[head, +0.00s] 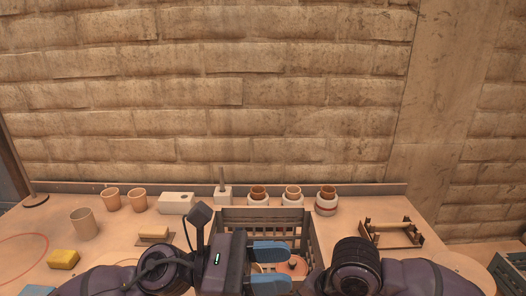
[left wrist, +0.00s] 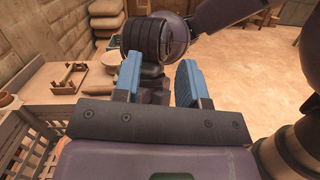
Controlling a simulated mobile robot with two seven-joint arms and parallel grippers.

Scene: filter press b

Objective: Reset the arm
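My left gripper (head: 270,265) is near the bottom middle of the head view, with its blue fingers apart, in front of a dark slatted crate (head: 262,213). In the left wrist view its two blue fingers (left wrist: 158,82) stand wide apart with nothing between them. My right arm (head: 352,268) shows at the bottom right of the head view. Its dark round joint also shows beyond my left fingers in the left wrist view (left wrist: 150,38). My right gripper cannot be made out in either view.
The table (head: 115,240) holds several clay cups (head: 85,223), a yellow sponge (head: 63,259), a white block (head: 176,203) and several white holders with brown cups (head: 292,195). A wooden frame (head: 391,234) lies at the right. A brick wall (head: 210,90) stands behind.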

